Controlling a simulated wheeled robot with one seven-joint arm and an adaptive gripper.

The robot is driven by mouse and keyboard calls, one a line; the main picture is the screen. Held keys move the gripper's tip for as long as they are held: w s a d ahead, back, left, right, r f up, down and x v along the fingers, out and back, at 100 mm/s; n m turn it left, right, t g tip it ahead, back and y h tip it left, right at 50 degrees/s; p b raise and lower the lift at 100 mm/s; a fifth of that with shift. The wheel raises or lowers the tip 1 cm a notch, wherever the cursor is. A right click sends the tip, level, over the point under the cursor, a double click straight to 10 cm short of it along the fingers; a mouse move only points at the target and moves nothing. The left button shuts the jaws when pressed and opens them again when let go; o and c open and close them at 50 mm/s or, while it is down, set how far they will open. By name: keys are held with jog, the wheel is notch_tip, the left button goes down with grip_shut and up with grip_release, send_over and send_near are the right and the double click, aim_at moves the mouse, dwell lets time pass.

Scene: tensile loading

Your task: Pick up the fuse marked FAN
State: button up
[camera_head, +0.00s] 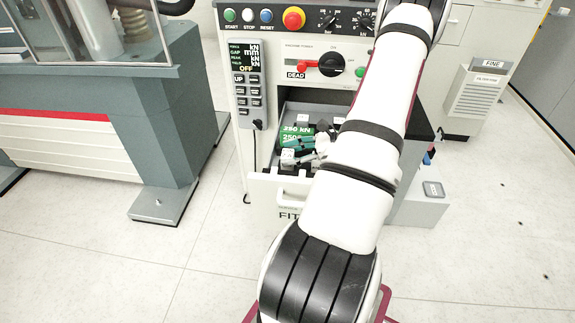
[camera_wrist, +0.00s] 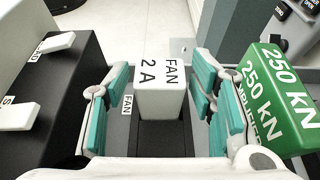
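The fuse marked FAN (camera_wrist: 158,98) is a white block with "FAN 2 A" in black on its top. It sits upright in the wrist view, ahead of a dark slot-like strip. My gripper (camera_wrist: 162,62) has its teal-padded fingers spread, one on each side of the fuse. A gap shows between the fuse and each finger, so the gripper is empty. In the head view my gripper (camera_head: 306,150) is down in the open drawer (camera_head: 262,188) of the machine, partly hidden by my arm. I cannot pick out the FAN fuse there.
A green block marked 250 KN (camera_wrist: 275,95) lies close to the right finger; it also shows in the head view (camera_head: 294,133). A black block (camera_wrist: 62,95) with white tabs stands close left. A small FAN label (camera_wrist: 127,105) is beside the left finger. A handset (camera_head: 247,83) hangs above the drawer.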

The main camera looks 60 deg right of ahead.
jog(key=c, duration=0.8)
